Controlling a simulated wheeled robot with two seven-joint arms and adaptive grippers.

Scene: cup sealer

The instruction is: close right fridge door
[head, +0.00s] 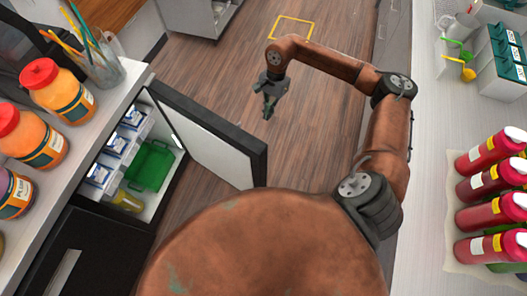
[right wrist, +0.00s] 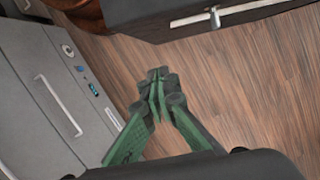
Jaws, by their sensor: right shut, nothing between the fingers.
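The right fridge door (head: 208,138) stands wide open in the head view, with a black outer face and a white inner panel. It swings out from the under-counter fridge over the wooden floor. The lit fridge interior (head: 155,190) shows behind it. My right gripper (head: 267,113) is beyond the door's far side, apart from it, over the floor and pointing down. In the right wrist view my right gripper (right wrist: 160,90) has its fingertips together with nothing between them. My left gripper is not in view.
A green bin (head: 151,165) and white boxes (head: 117,146) sit inside the fridge. The left counter holds orange bottles (head: 58,90) and a glass with straws (head: 103,68). The right counter holds red bottles (head: 493,195). The floor (head: 215,70) between is clear.

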